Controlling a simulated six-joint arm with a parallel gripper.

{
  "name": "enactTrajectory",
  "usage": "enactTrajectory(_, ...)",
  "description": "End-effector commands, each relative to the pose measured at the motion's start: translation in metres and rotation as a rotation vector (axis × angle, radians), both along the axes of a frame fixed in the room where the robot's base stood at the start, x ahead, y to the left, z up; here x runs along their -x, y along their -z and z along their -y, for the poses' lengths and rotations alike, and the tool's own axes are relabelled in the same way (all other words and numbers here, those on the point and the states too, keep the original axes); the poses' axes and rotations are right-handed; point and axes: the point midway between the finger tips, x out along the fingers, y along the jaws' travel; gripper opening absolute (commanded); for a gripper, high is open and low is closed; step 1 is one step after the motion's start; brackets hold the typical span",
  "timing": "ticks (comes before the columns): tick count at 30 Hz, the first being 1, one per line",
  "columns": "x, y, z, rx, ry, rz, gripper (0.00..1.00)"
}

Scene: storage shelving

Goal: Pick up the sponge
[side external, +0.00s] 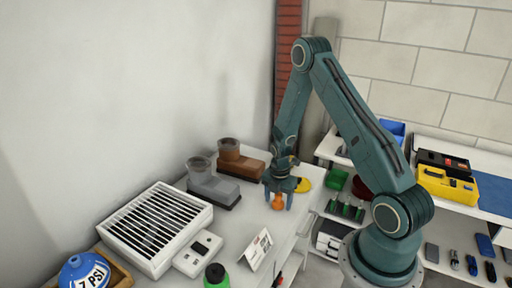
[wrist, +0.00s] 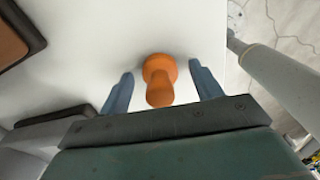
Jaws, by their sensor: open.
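I see nothing that is clearly a sponge. A small orange knob-shaped object (side external: 278,204) stands on the white table under my gripper (side external: 279,196). In the wrist view the orange object (wrist: 160,78) has a round end and a narrower body, and it lies between my two blue fingers (wrist: 161,72). A gap shows on both sides of it, so my gripper is open and not holding it.
A brown device (side external: 240,161) and a grey device (side external: 213,188) stand left of my gripper. Shelves with a yellow toolbox (side external: 448,187) stand at right.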

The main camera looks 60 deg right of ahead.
Motion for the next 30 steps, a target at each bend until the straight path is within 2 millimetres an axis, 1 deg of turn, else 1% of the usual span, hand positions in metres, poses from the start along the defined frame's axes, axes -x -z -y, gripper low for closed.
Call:
enactTrajectory(8,0.0001,-0.0002,0.0000,0.000,0.000,0.000,0.64)
enactTrajectory(9,0.0001,-0.0002,0.0000,0.000,0.000,0.000,0.57)
enactTrajectory(11,0.0002,-0.0002,0.0000,0.000,0.000,0.000,0.45)
enactTrajectory(15,0.0002,-0.0002,0.0000,0.000,0.000,0.000,0.17)
enactTrajectory(30,0.0000,-0.0032,0.0001,0.000,0.000,0.000,0.17)
